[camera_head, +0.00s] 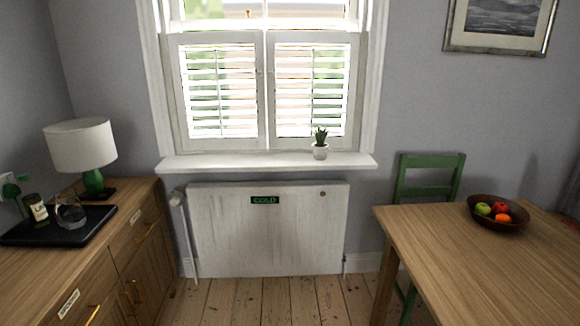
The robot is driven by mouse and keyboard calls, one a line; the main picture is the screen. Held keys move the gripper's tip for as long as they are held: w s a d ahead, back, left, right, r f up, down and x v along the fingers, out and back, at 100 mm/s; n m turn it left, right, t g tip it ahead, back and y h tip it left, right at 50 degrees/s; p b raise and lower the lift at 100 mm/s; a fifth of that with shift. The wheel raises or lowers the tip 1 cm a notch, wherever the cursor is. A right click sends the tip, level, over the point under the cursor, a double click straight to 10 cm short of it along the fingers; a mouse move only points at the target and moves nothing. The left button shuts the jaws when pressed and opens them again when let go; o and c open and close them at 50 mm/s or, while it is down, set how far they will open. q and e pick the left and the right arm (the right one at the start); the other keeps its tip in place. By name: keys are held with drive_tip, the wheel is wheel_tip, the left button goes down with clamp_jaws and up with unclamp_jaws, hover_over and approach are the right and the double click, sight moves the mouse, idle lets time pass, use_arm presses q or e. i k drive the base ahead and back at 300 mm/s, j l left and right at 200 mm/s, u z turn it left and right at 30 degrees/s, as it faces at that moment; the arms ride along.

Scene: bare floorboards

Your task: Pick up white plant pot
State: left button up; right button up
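The white plant pot (320,152) stands upright on the white window sill (230,164), toward its right end. A small green spiky plant (321,135) grows out of it. Neither of my grippers shows in the head view, and nothing touches the pot.
A white radiator cover (270,235) with a green label stands below the sill. A wooden sideboard (125,220) with a lamp (82,147) and black tray (50,232) is at left. A wooden table (450,255) with a fruit bowl (481,222) and green chair (428,163) is at right. Floorboards (270,302) between are clear.

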sight(320, 149)
drive_tip(key=i+u, duration=0.1)
drive_tip(key=i, duration=0.55)
drive_tip(key=i+l+u, duration=0.1)
drive_tip(key=i, duration=0.55)
